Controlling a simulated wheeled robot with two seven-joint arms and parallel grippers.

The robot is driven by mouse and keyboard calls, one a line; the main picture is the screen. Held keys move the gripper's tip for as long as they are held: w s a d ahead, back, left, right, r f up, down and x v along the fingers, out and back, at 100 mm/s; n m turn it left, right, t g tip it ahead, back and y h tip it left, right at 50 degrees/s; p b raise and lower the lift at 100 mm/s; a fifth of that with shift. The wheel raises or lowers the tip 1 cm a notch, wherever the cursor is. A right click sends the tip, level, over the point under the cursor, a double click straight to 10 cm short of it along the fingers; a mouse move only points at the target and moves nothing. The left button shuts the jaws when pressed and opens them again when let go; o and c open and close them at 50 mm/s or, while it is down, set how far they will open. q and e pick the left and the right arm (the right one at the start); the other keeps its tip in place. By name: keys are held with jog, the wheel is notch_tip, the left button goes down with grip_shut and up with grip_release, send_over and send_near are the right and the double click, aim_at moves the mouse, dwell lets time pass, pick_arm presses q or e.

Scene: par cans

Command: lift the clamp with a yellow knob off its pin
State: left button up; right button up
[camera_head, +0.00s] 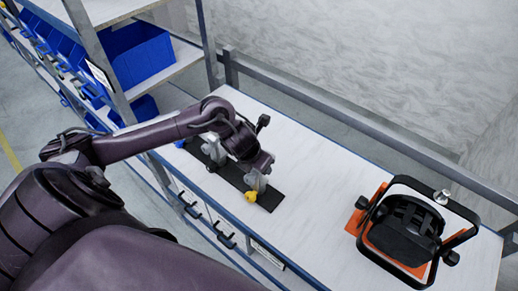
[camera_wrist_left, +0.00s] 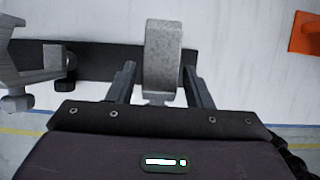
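The clamp with a yellow knob (camera_head: 250,196) stands at the near right end of a black strip (camera_head: 272,199) on the white table. Its grey body (camera_wrist_left: 161,50) shows in the left wrist view, but the knob is hidden there. My left gripper (camera_head: 261,170) is over this clamp. In the left wrist view its two fingers (camera_wrist_left: 159,72) are apart, one on each side of the grey body, with a small gap at the left finger. Contact at the right finger cannot be told. The pin is hidden. My right gripper is not in view.
Another grey clamp (camera_head: 213,149) stands further left on the strip; a grey clamp with a black knob (camera_wrist_left: 45,70) is left of my fingers. An orange and black lamp-like unit (camera_head: 403,232) is at the table's right. Shelves with blue bins (camera_head: 140,55) stand left. The table's middle is clear.

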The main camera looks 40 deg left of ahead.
pick_arm(q)
grip_shut()
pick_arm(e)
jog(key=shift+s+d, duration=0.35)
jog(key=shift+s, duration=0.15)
pick_arm(q)
jog(key=shift+w+r, duration=0.1)
jog(key=shift+r, duration=0.05)
jog(key=shift+r, duration=0.55)
notch_tip(320, 180, up, 8)
jog(key=shift+w+r, duration=0.1)
notch_tip(320, 180, up, 10)
jog(key=p, duration=0.2)
jog(key=shift+r, duration=0.25)
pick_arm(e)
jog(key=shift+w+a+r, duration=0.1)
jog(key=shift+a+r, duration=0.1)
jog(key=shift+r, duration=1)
